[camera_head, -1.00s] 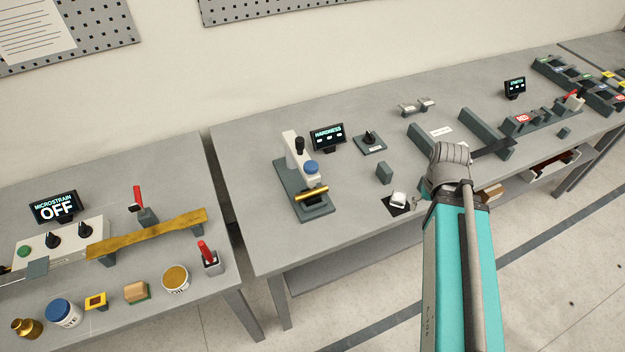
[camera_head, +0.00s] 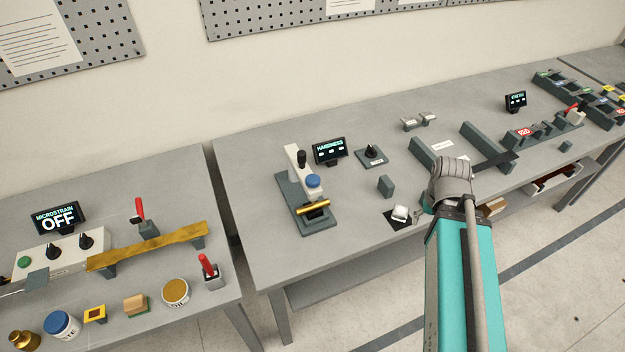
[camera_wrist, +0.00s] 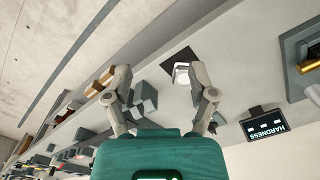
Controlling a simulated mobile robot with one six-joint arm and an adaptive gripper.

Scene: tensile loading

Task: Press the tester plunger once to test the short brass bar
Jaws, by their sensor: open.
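The short brass bar (camera_head: 313,207) lies across the tester's front, below the blue cap. In the wrist view the bar (camera_wrist: 309,66) shows at the right edge. My gripper (camera_wrist: 165,92) is open and empty, its fingers spread over the table. In the head view my arm hides most of it; it is right of the tester.
A hardness display (camera_head: 329,150) stands behind the tester. A grey block (camera_head: 386,186) and a white piece on a black mat (camera_head: 400,213) lie between tester and arm. A dial (camera_head: 371,153) sits behind them. The left table holds a strain box (camera_head: 60,258) and a long brass beam (camera_head: 150,245).

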